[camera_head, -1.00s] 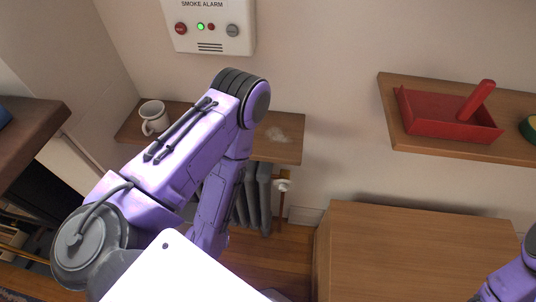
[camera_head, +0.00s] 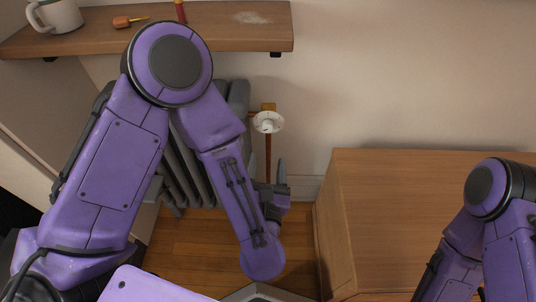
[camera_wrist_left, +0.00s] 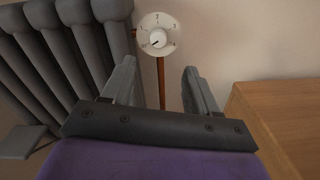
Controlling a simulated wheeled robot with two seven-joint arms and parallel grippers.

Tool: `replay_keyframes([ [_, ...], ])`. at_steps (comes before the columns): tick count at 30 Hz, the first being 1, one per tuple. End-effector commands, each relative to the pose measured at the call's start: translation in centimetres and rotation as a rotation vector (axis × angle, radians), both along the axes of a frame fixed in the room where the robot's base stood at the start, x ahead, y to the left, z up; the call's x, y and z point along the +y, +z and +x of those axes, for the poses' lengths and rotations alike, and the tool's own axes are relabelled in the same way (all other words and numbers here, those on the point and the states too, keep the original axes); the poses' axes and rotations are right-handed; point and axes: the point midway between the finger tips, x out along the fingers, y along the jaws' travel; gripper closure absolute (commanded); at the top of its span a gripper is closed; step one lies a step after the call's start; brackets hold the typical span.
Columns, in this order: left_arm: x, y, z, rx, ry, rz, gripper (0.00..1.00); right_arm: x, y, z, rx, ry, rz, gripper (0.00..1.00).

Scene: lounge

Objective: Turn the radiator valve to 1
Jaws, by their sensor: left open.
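The radiator valve (camera_head: 267,122) is a white round dial on a copper pipe, to the right of the grey radiator (camera_head: 178,165). In the left wrist view the valve dial (camera_wrist_left: 158,36) shows numbers around a white knob. The knob's dark mark points to the lower left. My left gripper (camera_head: 281,178) is below the valve in the head view, apart from it. In the left wrist view the left gripper (camera_wrist_left: 160,82) is open and empty, its two fingers either side of the pipe below the dial. My right arm is at the right edge; its gripper is out of view.
A wooden shelf (camera_head: 215,30) with a mug (camera_head: 55,15), an orange-handled tool (camera_head: 124,22) and a red item (camera_head: 181,11) is above the radiator. A wooden cabinet (camera_head: 420,190) stands right of the valve. The wall around the dial is clear.

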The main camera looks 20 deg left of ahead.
Motion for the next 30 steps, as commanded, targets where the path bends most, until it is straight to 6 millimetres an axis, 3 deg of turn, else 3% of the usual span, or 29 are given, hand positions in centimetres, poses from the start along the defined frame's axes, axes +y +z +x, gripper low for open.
replay_keyframes([
  [5,0.6,0.2,1.8,-0.021,0.017,-0.048,0.41,0.0,-0.1,0.0,-0.001,0.0,-0.001,0.57],
  [12,2.2,0.2,7.0,-0.02,0.018,-0.043,0.41,0.0,-0.1,0.0,-0.001,0.0,-0.001,0.57],
  [16,2.7,0.2,9.0,-0.018,0.014,-0.042,0.41,0.0,-0.2,0.0,-0.001,0.0,-0.001,0.57],
  [27,2.9,0.1,10.1,-0.016,0.011,-0.037,0.41,0.0,-0.2,0.0,0.0,0.0,0.0,0.57],
  [28,2.9,0.1,10.1,-0.016,0.011,-0.037,0.48,0.0,-0.2,0.0,0.0,0.0,0.0,0.57],
  [30,2.9,0.1,10.1,-0.016,0.011,-0.037,0.7,0.0,-0.2,0.0,0.0,0.0,0.0,0.57],
])
